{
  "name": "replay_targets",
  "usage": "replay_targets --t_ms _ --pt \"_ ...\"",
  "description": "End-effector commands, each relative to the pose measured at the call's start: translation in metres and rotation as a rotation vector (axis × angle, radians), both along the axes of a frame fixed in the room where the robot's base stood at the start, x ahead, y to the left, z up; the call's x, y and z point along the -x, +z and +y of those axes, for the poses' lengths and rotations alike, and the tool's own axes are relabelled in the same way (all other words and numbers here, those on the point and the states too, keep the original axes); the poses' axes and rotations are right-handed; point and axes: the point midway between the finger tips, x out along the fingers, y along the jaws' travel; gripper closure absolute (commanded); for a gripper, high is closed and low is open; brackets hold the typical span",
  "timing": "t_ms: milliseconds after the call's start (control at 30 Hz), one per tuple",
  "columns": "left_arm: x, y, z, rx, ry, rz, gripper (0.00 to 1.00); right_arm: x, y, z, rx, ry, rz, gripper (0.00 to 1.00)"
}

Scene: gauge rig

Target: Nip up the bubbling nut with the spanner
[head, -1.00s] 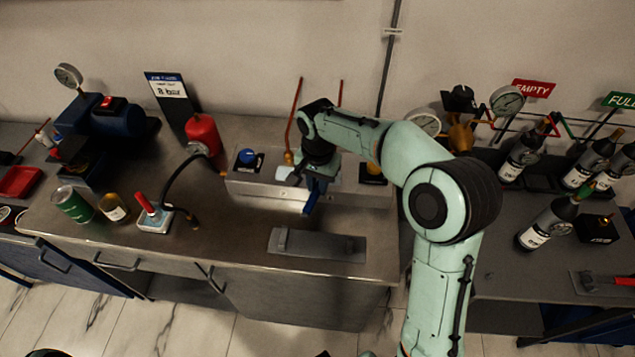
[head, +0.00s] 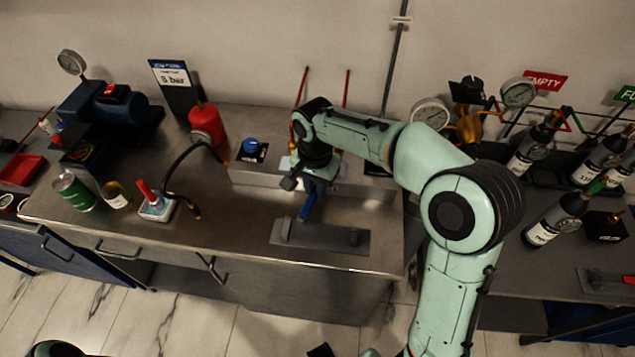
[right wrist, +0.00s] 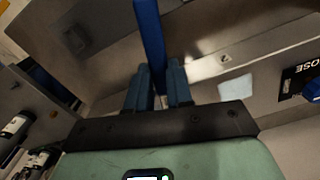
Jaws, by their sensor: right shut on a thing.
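My right gripper (head: 314,188) is shut on the blue spanner (head: 307,209) in front of the grey block (head: 262,178) on the bench. The spanner's blue shank (right wrist: 149,38) rises between the two fingers (right wrist: 157,88) in the right wrist view. Its jaw end is not clearly visible. Two copper pipes (head: 299,92) rise at the back of the block. The nut at the pipe foot is hidden behind my right arm, and no bubbles can be made out.
A red bottle (head: 207,124), a black hose (head: 172,168) and a blue knob (head: 251,146) are to the left.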

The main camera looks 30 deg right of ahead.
Motion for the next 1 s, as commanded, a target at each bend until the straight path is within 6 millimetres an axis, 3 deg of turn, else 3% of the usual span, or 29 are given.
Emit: replay_targets --t_ms 467,1000 --pt "0.001 -0.003 0.0 0.0 0.0 0.001 0.57 0.006 0.002 0.009 0.0 0.001 -0.001 1.0" --pt "-0.012 0.022 0.0 0.0 0.0 -0.013 0.57 0.005 0.034 0.009 -0.001 0.0 -0.003 1.0"
